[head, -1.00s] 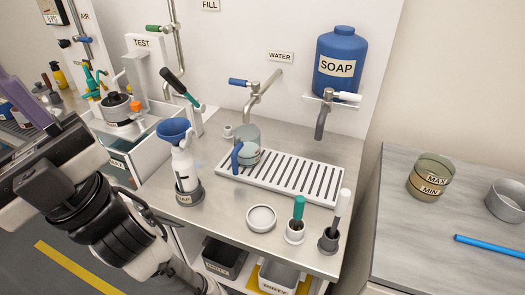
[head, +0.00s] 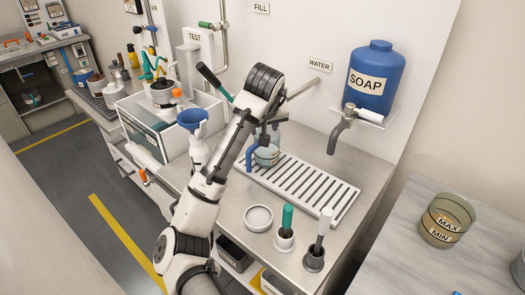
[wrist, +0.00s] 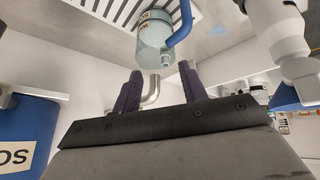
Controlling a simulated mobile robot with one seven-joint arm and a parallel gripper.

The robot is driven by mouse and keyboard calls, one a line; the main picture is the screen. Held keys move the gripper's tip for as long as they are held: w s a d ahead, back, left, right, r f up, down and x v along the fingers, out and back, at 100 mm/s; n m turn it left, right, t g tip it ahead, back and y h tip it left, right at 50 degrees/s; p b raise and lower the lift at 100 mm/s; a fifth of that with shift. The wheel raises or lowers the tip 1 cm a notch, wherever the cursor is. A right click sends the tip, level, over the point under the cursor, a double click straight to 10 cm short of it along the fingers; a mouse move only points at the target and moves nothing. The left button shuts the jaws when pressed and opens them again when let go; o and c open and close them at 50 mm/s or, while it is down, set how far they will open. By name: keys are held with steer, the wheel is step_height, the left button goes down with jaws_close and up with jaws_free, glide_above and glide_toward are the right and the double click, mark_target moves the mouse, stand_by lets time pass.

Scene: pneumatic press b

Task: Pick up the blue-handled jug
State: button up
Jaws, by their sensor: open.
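The jug (head: 268,153) is a small translucent grey-green vessel with a blue handle (head: 250,157) on its left side. It stands upright at the back left of the slotted drip tray (head: 337,203), under the water tap. My gripper (head: 264,138) is open and close above the jug, partly hiding its top. In the wrist view the jug (wrist: 153,33) shows at the top, beyond the two dark purple fingers of my gripper (wrist: 160,82). Its blue handle (wrist: 181,24) is on the right there. I see nothing between the fingers but the metal tap behind.
A blue soap tank (head: 375,78) hangs on the wall at right.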

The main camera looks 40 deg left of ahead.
mark_target(249, 157)
steer(key=a+f, duration=0.1)
steer(key=f, duration=0.2)
steer(key=s+a+f+g+p, duration=0.1)
steer(key=f, duration=0.3)
steer(key=a+f+g, duration=0.1)
steer(key=f, duration=0.2)
steer(key=shift+s+a+f+n, duration=0.15)
steer(key=shift+s+a+n, duration=0.05)
steer(key=shift+a+n, duration=0.2)
steer(key=shift+p+x, duration=1.35)
steer(key=shift+x, duration=1.5)
steer(key=shift+s+a, duration=0.1)
steer(key=shift+a, duration=0.05)
jaws_close()
